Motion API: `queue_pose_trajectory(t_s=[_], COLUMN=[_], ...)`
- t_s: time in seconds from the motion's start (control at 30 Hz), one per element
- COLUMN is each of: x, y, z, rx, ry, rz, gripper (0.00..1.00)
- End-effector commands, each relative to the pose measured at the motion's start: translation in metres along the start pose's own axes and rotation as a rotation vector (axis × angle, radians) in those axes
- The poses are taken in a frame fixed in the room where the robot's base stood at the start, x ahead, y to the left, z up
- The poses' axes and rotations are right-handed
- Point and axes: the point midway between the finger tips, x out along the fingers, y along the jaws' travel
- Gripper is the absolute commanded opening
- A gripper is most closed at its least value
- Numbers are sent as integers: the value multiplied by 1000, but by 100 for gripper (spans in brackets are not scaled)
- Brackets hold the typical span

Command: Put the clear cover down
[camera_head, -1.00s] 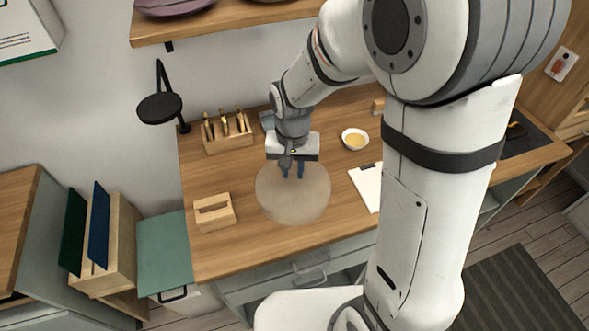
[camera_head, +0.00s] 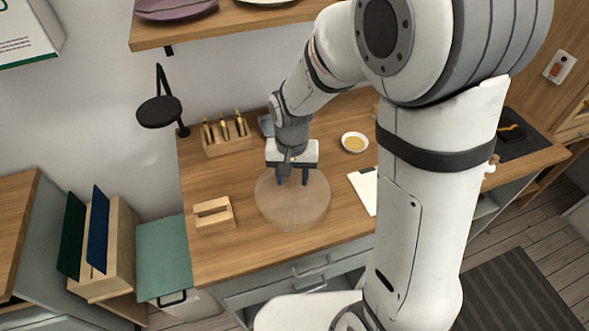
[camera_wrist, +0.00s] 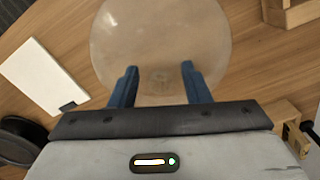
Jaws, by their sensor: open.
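The clear cover (camera_head: 292,205) is a see-through round dome resting on the wooden worktop. In the wrist view the cover (camera_wrist: 160,45) fills the upper middle, with a small round shape at its centre near the fingers. My gripper (camera_head: 293,182) is over the back part of the cover in the head view. Its two blue fingers are spread apart with nothing gripped between them; they show in the wrist view too (camera_wrist: 159,72). I cannot tell whether the fingertips touch the cover.
A wooden block holder (camera_head: 214,215) stands left of the cover, and a tool rack (camera_head: 227,135) behind it. A small bowl (camera_head: 354,142) and a white clipboard (camera_head: 364,190) lie to the right. A black round lamp or mirror (camera_head: 159,111) overhangs the back left. The front worktop strip is clear.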

Motion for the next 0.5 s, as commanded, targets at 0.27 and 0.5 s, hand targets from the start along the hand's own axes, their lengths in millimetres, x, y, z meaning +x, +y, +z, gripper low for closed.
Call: queue_pose_trajectory(t_s=[0.27, 0.5], x=[-39, -90], y=[-1, -1], z=[-1, -1], rx=[-1, -1], ry=[6, 5], rz=[-3, -2], gripper=[43, 43])
